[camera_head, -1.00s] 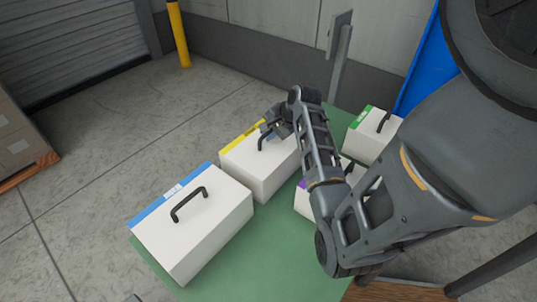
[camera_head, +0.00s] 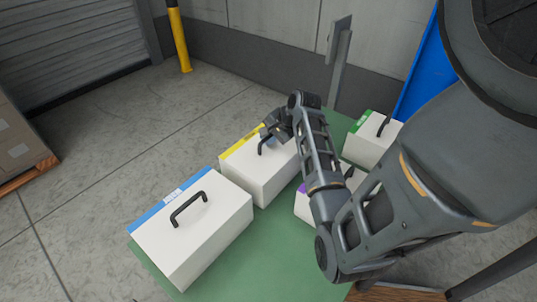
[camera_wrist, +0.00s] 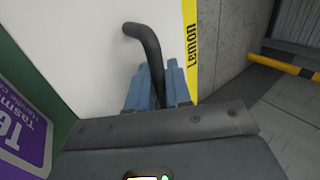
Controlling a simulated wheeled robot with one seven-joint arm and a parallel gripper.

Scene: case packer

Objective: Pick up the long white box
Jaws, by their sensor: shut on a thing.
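A long white box (camera_head: 262,180) with a yellow strip stands on the green table top, in the middle of the row in the head view. The wrist view shows its white top (camera_wrist: 95,45) and the word "Lemon" on the yellow strip. My gripper (camera_wrist: 158,85) is shut on the black handle (camera_wrist: 146,42) of this box, with a blue finger on each side of it. In the head view my gripper (camera_head: 268,136) is over the box's top, partly hidden by my own arm. I cannot tell whether the box is clear of the table.
A white box with a blue strip (camera_head: 205,238) stands front left, close to the yellow-strip box. A green-strip box (camera_head: 367,147) is at the right, and a purple-strip box (camera_head: 303,205) is mostly behind my arm. The green table (camera_head: 262,262) is bare at the front.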

